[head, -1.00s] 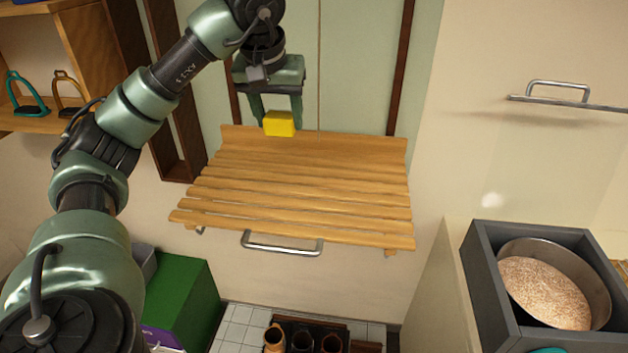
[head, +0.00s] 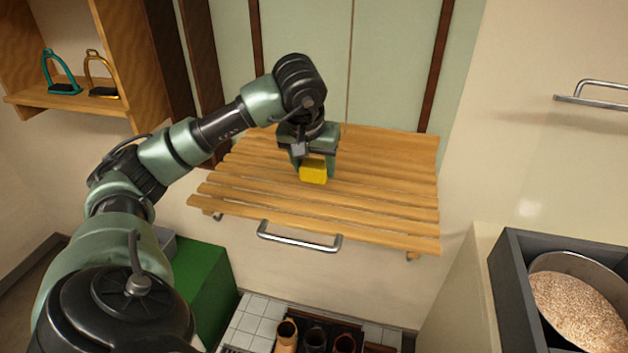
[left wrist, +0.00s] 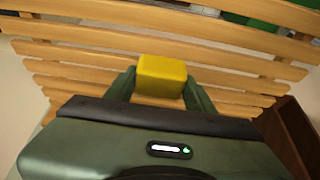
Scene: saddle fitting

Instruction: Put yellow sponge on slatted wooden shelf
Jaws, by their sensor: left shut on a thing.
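The yellow sponge (head: 313,172) is held in my left gripper (head: 312,165), over the middle of the slatted wooden shelf (head: 385,202). In the left wrist view the sponge (left wrist: 161,77) sits between the two fingers of my left gripper (left wrist: 160,88), with the shelf slats (left wrist: 75,85) behind it. The gripper is shut on the sponge. I cannot tell whether the sponge's underside touches the slats. My right gripper is not in view.
A small wooden shelf with stirrups (head: 62,73) is at the upper left. A grey box with a grain-filled pan (head: 577,310) stands at the right. The slats around the sponge are clear.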

